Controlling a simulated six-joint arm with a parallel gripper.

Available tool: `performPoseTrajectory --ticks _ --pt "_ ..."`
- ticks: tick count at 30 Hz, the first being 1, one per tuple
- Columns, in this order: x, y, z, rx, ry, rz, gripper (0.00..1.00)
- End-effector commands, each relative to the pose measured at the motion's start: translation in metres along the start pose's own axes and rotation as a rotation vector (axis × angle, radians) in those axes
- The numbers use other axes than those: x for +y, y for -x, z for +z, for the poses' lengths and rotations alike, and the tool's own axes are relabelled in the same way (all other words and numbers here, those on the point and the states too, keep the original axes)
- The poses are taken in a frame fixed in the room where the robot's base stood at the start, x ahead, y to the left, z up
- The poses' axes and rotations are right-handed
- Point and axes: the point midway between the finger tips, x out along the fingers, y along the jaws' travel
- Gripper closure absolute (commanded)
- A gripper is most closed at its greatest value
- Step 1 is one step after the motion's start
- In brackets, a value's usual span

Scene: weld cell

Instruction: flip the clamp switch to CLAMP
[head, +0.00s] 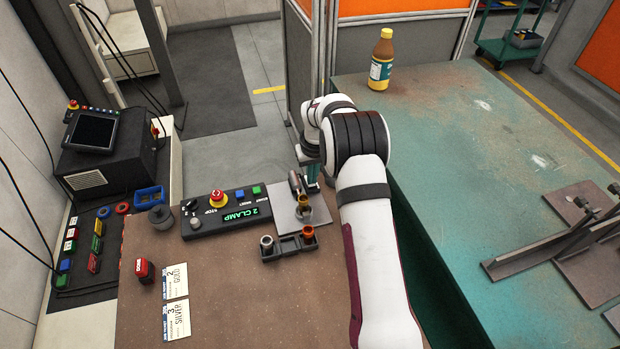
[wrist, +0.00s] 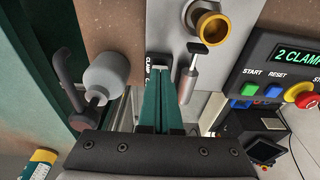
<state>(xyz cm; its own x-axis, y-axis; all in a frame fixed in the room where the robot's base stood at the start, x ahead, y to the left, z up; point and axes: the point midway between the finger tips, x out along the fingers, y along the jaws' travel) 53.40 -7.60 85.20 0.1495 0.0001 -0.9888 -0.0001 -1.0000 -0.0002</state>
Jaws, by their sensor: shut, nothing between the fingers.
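My gripper (wrist: 160,72) points at the grey metal plate (wrist: 176,30) in the wrist view, its two teal fingers shut together and empty. A small black "CLAMP" label (wrist: 149,76) stands right beside the left finger. The switch itself cannot be made out; the fingers may hide it. A silver cylinder with a black-tipped rod (wrist: 189,80) and a brass ring fitting (wrist: 209,27) are right of the fingers. In the head view my gripper (head: 312,186) is at the plate's (head: 286,220) far right corner, partly behind my arm. The control box display (head: 242,214) reads "2 CLAMP".
The control box (head: 199,222) has start, reset and red stop buttons. A dark tray (head: 289,246) with parts, a red block (head: 145,271) and cards (head: 176,283) lie nearer. A bottle (head: 381,60) stands on the green table.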

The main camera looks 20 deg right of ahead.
Motion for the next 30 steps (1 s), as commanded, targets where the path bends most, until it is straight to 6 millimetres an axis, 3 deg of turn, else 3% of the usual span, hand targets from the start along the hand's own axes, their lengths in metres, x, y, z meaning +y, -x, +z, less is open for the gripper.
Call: performPoseTrajectory --ticks 24,30 --pt "0.000 -0.012 0.002 0.000 0.000 0.000 1.00" --pt "0.000 0.004 -0.001 0.002 0.001 0.001 1.00"
